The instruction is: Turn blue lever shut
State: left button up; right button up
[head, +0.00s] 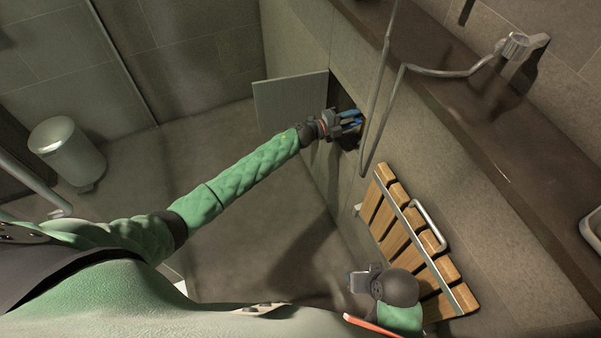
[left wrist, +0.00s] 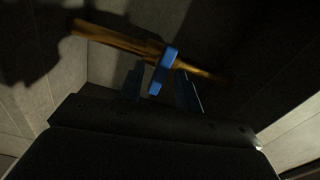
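The blue lever (left wrist: 164,68) shows in the left wrist view on a brass-coloured pipe (left wrist: 115,38). It lies crosswise to the pipe. My left gripper (left wrist: 161,86) has its two fingers apart, one on each side of the lever's near end; I cannot tell whether either touches it. In the head view my left gripper (head: 350,120) is at the mouth of a dark wall opening, and the lever cannot be made out there. My right gripper (head: 360,281) is low in the head view, near the slatted seat; its fingers are too small and hidden to read.
A grey hatch door (head: 290,103) stands open to the left of the opening. A metal pipe rail (head: 385,90) runs close to the right of my left gripper. A wooden slatted seat (head: 405,235) is on the wall. A bin (head: 68,153) stands far left. The floor between is clear.

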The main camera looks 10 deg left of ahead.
pick_arm(q)
jog(key=s+a+n+p, duration=0.4)
jog(key=a+n+p, duration=0.35)
jog(key=n, duration=0.85)
jog(key=s+a+f+n+y+p, duration=0.2)
jog(key=s+a+f+n+y, duration=0.2)
jog(key=s+f, duration=0.5)
jog(key=s+a+f+n+y+p, duration=0.1)
jog(key=s+a+f+n+y, duration=0.3)
jog(key=s+f+y, duration=0.4)
notch_tip(320, 180, down, 5)
jog(key=shift+s+a+r+n+y+p, duration=0.1)
jog(key=shift+s+a+n+y+p, duration=0.25)
jog(key=shift+s+a, duration=0.5)
jog(key=shift+s+d, duration=0.1)
jog(key=shift+d, duration=0.05)
